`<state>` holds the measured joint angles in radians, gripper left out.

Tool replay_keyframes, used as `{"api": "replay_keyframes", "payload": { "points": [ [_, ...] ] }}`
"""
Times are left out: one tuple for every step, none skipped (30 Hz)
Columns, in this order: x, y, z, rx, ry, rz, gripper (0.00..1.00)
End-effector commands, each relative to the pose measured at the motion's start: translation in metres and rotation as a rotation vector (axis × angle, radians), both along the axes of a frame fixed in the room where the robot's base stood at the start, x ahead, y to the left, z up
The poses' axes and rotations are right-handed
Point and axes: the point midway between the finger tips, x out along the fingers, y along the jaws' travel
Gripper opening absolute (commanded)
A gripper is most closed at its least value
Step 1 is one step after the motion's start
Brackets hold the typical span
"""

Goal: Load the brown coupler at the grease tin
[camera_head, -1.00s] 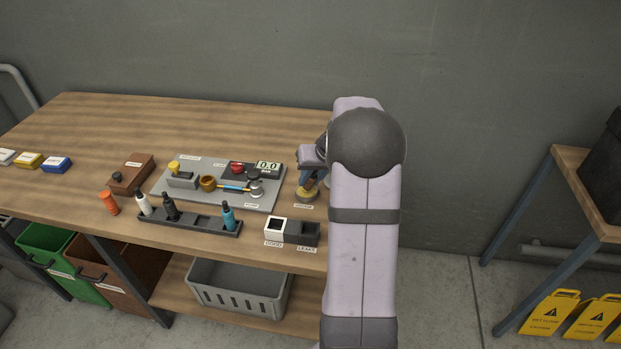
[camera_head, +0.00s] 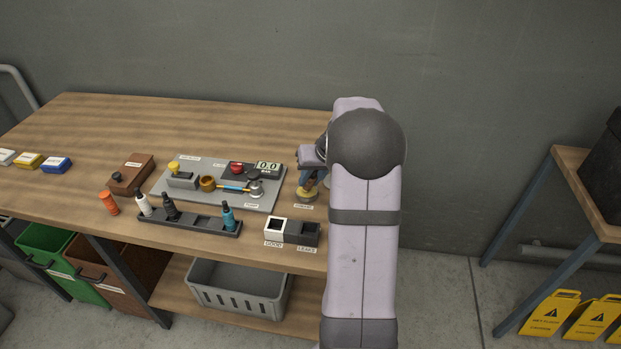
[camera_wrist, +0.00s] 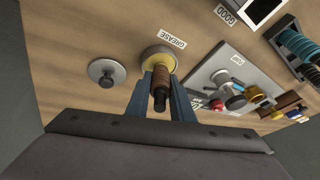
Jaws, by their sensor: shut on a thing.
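The brown coupler (camera_wrist: 161,78) is in my gripper (camera_wrist: 162,98), between its blue fingers, in the wrist view. It has a dark end towards me, and its far end is over or in the round yellow grease tin (camera_wrist: 159,57). I cannot tell whether it touches the grease. In the head view my gripper (camera_head: 309,177) is just above the grease tin (camera_head: 307,195), at the right end of the bench. The coupler is hard to make out there, and my arm hides part of this area.
A grey test board (camera_head: 222,195) with a gauge is left of the tin. A dark rack (camera_head: 190,222) holds several bottle-like pieces. Two small bins (camera_head: 292,232) stand at the front edge. A round metal piece (camera_wrist: 107,72) stands beside the tin in the wrist view.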

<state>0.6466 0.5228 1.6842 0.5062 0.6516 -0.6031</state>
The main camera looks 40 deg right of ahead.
Motion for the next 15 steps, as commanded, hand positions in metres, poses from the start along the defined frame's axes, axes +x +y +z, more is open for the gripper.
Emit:
{"api": "replay_keyframes", "payload": {
  "points": [
    [-0.001, 0.001, -0.002, 0.002, 0.005, 0.001, 0.0],
    [-0.001, 0.001, -0.002, 0.002, 0.005, 0.001, 0.0],
    [-0.001, 0.001, -0.001, 0.002, 0.005, 0.001, 0.0],
    [-0.001, 0.001, -0.001, 0.002, 0.005, 0.001, 0.0],
    [-0.001, 0.001, 0.0, 0.002, 0.005, 0.001, 0.0],
    [-0.001, 0.001, 0.002, 0.002, 0.005, 0.001, 0.0],
    [-0.001, 0.001, 0.003, 0.002, 0.005, 0.001, 0.0],
    [-0.001, 0.001, 0.005, 0.001, 0.004, 0.001, 0.0],
    [-0.001, 0.001, 0.008, 0.001, 0.004, 0.001, 0.0],
    [-0.001, 0.0, 0.01, 0.001, 0.003, 0.001, 0.0],
    [-0.001, 0.0, 0.013, 0.001, 0.003, 0.001, 0.0],
    [-0.001, 0.0, 0.016, 0.001, 0.003, 0.001, 0.0],
    [-0.001, 0.0, 0.018, 0.001, 0.002, 0.0, 0.0],
    [-0.001, 0.0, 0.021, 0.002, 0.001, 0.0, 0.0],
    [-0.001, 0.0, 0.024, 0.002, 0.001, 0.001, 0.0]
  ]
}}
